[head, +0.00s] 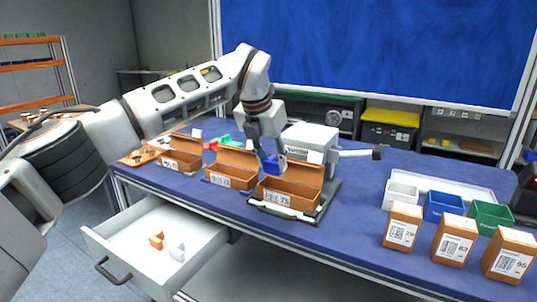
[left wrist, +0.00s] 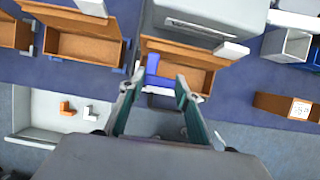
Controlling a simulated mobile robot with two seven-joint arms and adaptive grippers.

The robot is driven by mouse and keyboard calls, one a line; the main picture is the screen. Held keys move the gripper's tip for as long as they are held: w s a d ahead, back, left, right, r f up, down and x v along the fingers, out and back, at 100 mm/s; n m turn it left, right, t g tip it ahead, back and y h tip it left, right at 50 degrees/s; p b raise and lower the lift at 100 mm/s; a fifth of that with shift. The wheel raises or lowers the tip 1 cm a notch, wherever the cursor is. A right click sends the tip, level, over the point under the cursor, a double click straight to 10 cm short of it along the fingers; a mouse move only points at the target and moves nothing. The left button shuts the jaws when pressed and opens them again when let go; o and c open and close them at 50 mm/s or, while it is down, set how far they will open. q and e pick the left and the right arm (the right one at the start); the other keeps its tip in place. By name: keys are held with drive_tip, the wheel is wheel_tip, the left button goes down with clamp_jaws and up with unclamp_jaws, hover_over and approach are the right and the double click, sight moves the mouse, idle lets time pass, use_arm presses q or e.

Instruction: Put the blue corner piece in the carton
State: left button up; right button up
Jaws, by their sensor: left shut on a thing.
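The blue corner piece (head: 272,164) is held in my left gripper (head: 269,157), which is shut on it. In the left wrist view the blue piece (left wrist: 152,70) shows between the fingertips of the gripper (left wrist: 155,86). The piece is over the open brown carton (head: 289,196) nearest the middle of the table, by its left part. Its lid stands up at the back; the same carton (left wrist: 187,60) lies beyond the fingers in the left wrist view. Whether the piece touches the carton cannot be told. My right gripper is not seen.
Two other open cartons (head: 232,178) (head: 180,160) stand to the left. A grey machine (head: 310,139) with a side arm is behind the carton. An open drawer (head: 150,238) holds orange and white corner pieces. Small bins and closed boxes (head: 453,241) stand at right.

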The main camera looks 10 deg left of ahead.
sight(272, 180)
use_arm(q)
drive_tip(key=shift+f, duration=3.05)
drive_tip(key=o, duration=0.6)
drive_tip(key=shift+c, duration=0.2)
drive_tip(key=shift+r+p, duration=1)
drive_tip(key=shift+r, duration=1.65)
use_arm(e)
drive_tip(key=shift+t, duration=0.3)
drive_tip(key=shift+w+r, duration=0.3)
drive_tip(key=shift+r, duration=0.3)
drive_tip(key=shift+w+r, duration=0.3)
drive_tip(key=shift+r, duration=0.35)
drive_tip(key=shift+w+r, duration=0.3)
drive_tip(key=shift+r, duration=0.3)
